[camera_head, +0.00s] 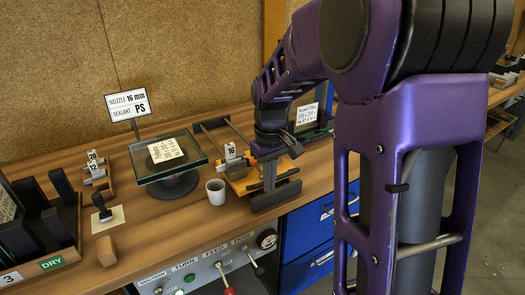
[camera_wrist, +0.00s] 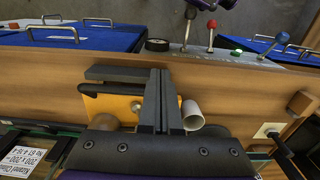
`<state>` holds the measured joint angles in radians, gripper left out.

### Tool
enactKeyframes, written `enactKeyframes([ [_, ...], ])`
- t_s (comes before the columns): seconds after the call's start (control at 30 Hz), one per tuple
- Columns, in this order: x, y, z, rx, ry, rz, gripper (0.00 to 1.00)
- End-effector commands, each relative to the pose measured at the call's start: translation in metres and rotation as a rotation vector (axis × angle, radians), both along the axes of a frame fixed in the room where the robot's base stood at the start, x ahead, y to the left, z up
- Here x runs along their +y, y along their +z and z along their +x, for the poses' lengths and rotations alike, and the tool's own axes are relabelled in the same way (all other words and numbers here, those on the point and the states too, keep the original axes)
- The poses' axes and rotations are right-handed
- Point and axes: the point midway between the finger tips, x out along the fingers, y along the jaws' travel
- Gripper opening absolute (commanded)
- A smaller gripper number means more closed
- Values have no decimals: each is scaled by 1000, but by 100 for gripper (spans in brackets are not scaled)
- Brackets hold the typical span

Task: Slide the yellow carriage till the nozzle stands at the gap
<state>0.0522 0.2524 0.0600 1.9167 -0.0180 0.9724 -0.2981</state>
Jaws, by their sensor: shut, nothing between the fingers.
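The yellow carriage (camera_head: 254,184) is an orange-yellow plate on the bench, partly hidden behind my gripper (camera_head: 269,186). In the wrist view the carriage (camera_wrist: 115,106) lies just left of and under my gripper (camera_wrist: 160,74). My gripper is shut and empty, its fingers side by side at the carriage. A grey bar (camera_wrist: 120,74) lies beside the fingertips; I cannot tell whether they touch. A white block marked 16 (camera_head: 231,152) stands by the carriage's left end. The glass pane (camera_head: 150,172) sits tilted on a dark round stand. I cannot make out the nozzle tip or the gap.
A white cup (camera_head: 215,191) stands close left of the carriage; it also shows beside the fingers in the wrist view (camera_wrist: 191,113). A sign (camera_head: 128,103) reads nozzle 16 mm, sealant PS. Blocks marked 20 and 12 (camera_head: 95,166) stand left. Levers (camera_head: 226,277) line the front panel.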

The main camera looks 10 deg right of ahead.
Motion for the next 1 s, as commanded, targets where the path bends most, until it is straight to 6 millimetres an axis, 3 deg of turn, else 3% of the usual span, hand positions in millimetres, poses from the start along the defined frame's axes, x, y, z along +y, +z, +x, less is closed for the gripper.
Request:
enactKeyframes([
  [0.53,0,-35,0,1,0,0,0],
  [1.0,1,-36,3,1,0,0,0],
])
